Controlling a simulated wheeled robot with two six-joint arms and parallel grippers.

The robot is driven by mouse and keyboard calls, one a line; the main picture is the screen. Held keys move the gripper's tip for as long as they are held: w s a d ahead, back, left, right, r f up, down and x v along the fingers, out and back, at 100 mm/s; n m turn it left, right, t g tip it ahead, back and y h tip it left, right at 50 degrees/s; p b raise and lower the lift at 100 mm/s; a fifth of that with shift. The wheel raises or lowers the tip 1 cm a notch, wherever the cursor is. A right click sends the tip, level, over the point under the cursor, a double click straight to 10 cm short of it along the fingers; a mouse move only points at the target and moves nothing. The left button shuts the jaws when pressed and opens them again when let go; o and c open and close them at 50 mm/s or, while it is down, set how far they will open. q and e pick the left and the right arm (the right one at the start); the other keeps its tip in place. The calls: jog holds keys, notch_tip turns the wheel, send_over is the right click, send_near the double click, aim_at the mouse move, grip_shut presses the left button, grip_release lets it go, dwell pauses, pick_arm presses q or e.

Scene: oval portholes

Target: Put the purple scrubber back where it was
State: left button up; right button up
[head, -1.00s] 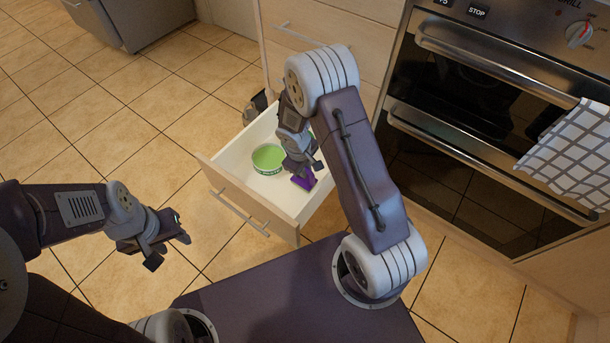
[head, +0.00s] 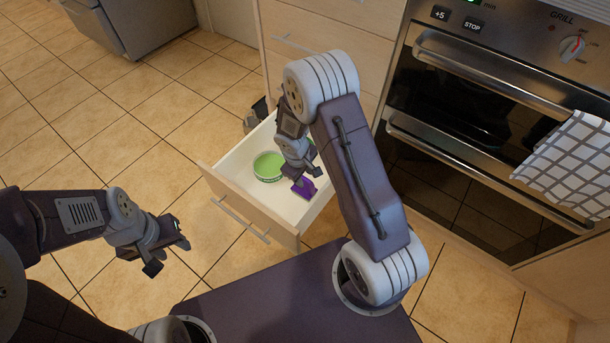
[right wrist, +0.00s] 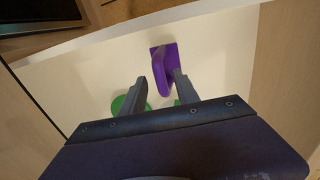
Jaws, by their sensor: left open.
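The purple scrubber (head: 304,188) is in the open drawer (head: 249,208), near its right side; it also shows in the right wrist view (right wrist: 163,62). My right gripper (head: 306,171) is just above it, inside the drawer opening. In the right wrist view its fingers (right wrist: 161,84) stand apart on either side of the scrubber's near part, with a gap showing at the left finger. Whether the scrubber rests fully on the drawer floor is hard to tell. My left gripper (head: 168,252) is open and empty over the floor, left of the drawer.
A green bowl (head: 268,167) sits in the drawer left of the scrubber. An oven (head: 480,130) with a checked towel (head: 572,165) stands to the right. The tiled floor left of the drawer is clear.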

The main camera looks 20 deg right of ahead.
notch_tip(320, 180, up, 9)
jog(key=s+a+p, duration=0.1)
jog(key=a+p, duration=0.1)
jog(key=p, duration=0.3)
pick_arm(q)
notch_tip(320, 180, up, 6)
jog(key=shift+r, duration=0.2)
pick_arm(e)
jog(key=s+r+m+y, duration=0.2)
jog(key=s+r+m, duration=0.4)
jog(key=s+r, duration=0.4)
jog(key=s, duration=0.3)
jog(key=shift+s+a+r, duration=0.15)
jog(key=shift+a+r, duration=0.15)
jog(key=shift+r, duration=0.05)
pick_arm(q)
notch_tip(320, 180, up, 42)
jog(key=p, duration=4.2)
jog(key=shift+r, duration=0.25)
pick_arm(e)
notch_tip(320, 180, up, 42)
jog(key=shift+r, duration=0.25)
